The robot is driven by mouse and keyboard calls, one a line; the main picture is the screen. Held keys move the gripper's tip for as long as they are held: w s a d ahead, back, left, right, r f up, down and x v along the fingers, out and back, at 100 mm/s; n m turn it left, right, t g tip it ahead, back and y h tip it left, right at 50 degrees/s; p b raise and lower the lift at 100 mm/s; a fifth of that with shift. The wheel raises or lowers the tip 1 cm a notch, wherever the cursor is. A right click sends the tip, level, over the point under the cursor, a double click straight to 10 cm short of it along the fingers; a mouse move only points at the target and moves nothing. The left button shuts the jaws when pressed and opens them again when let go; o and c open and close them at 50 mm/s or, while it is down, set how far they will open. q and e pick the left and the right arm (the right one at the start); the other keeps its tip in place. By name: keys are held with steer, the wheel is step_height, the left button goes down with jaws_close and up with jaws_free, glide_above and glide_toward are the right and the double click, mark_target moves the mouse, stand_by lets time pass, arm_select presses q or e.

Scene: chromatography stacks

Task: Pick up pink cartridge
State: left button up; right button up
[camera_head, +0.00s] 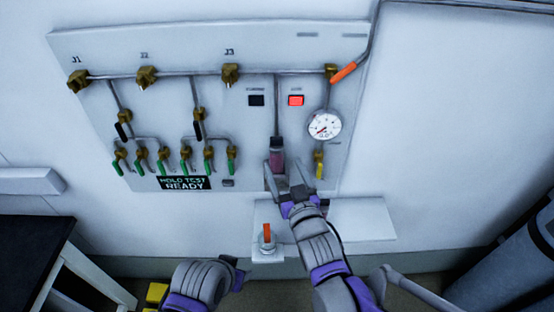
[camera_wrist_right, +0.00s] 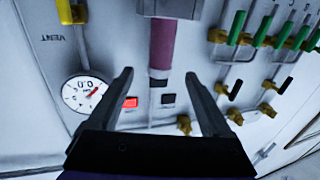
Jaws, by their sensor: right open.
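The pink cartridge (camera_head: 277,161) is upright on the wall panel, below a thin vertical pipe. In the right wrist view the pink cartridge (camera_wrist_right: 162,42) shows at top centre, with a grey fitting at its end. My right gripper (camera_head: 284,172) is open at the cartridge's lower part. In the right wrist view its two fingers (camera_wrist_right: 159,76) are spread with nothing held; the cartridge lines up with the gap between them. I cannot tell whether either finger touches it. My left gripper (camera_head: 238,273) is low, below the panel, and mostly hidden by its arm.
The panel (camera_head: 245,50) carries brass valves, green-handled valves, a gauge (camera_head: 324,125) and a lit red button (camera_head: 296,100). A dark-topped table (camera_head: 30,250) stands left; grey cylinders (camera_head: 520,262) stand right.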

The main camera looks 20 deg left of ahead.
mark_target(279, 155)
steer(key=x, duration=0.7)
steer(key=shift+w+r+p, duration=0.1)
steer(key=shift+r+p, duration=0.05)
steer(key=shift+p, duration=0.25)
steer(key=shift+c, duration=0.7)
jaws_close()
